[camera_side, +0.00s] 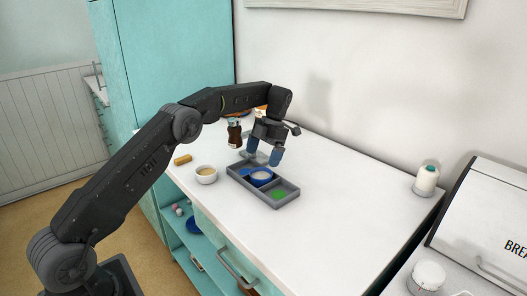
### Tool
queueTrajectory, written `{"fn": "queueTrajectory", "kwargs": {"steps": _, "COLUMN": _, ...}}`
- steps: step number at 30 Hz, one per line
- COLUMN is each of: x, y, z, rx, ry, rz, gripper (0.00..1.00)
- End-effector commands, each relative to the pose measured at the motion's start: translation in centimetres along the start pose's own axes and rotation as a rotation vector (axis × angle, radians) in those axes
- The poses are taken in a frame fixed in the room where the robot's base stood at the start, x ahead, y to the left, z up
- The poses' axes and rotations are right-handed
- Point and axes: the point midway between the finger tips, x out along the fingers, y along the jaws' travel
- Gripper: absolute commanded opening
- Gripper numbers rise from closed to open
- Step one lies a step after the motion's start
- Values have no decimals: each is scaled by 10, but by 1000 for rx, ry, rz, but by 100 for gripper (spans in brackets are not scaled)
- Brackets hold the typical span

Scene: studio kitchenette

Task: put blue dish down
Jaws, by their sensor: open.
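The blue dish (260,182) sits in the middle part of a grey divided tray (287,202) on the white counter. A green patch (279,194) lies in the tray's near right compartment. My gripper (264,158) has blue fingertips, points down, and is open and empty just above the dish. The fingertips appear apart from the dish, and they hide a little of the tray's back edge.
A white bowl (206,176) with tan contents and a yellow-brown block (183,160) stand left of the tray. A dark bottle (234,135) stands behind. The counter right of the tray is clear.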

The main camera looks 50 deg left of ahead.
Motion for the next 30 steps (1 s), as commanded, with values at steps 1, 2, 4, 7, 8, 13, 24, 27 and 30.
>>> {"fn": "queueTrajectory", "kwargs": {"steps": 1, "x": -2, "y": 0, "z": 0, "rx": 1, "ry": -1, "rz": 0, "gripper": 98}}
{"fn": "queueTrajectory", "kwargs": {"steps": 2, "x": -4, "y": 0, "z": 0, "rx": 1, "ry": -1, "rz": 0, "gripper": 98}}
{"fn": "queueTrajectory", "kwargs": {"steps": 4, "x": -6, "y": 0, "z": 0, "rx": 1, "ry": 0, "rz": -1, "gripper": 98}}
{"fn": "queueTrajectory", "kwargs": {"steps": 7, "x": -8, "y": 0, "z": -1, "rx": 5, "ry": -2, "rz": 0, "gripper": 98}}
{"fn": "queueTrajectory", "kwargs": {"steps": 8, "x": -10, "y": -1, "z": -2, "rx": 13, "ry": -5, "rz": 0, "gripper": 98}}
{"fn": "queueTrajectory", "kwargs": {"steps": 13, "x": -36, "y": -13, "z": -22, "rx": 214, "ry": -64, "rz": 22, "gripper": 98}}
{"fn": "queueTrajectory", "kwargs": {"steps": 24, "x": -100, "y": -74, "z": -141, "rx": 1205, "ry": -276, "rz": 260, "gripper": 98}}
{"fn": "queueTrajectory", "kwargs": {"steps": 27, "x": -101, "y": -89, "z": -179, "rx": 1474, "ry": -307, "rz": 368, "gripper": 98}}
{"fn": "queueTrajectory", "kwargs": {"steps": 30, "x": -95, "y": -103, "z": -216, "rx": 1736, "ry": -322, "rz": 494, "gripper": 98}}
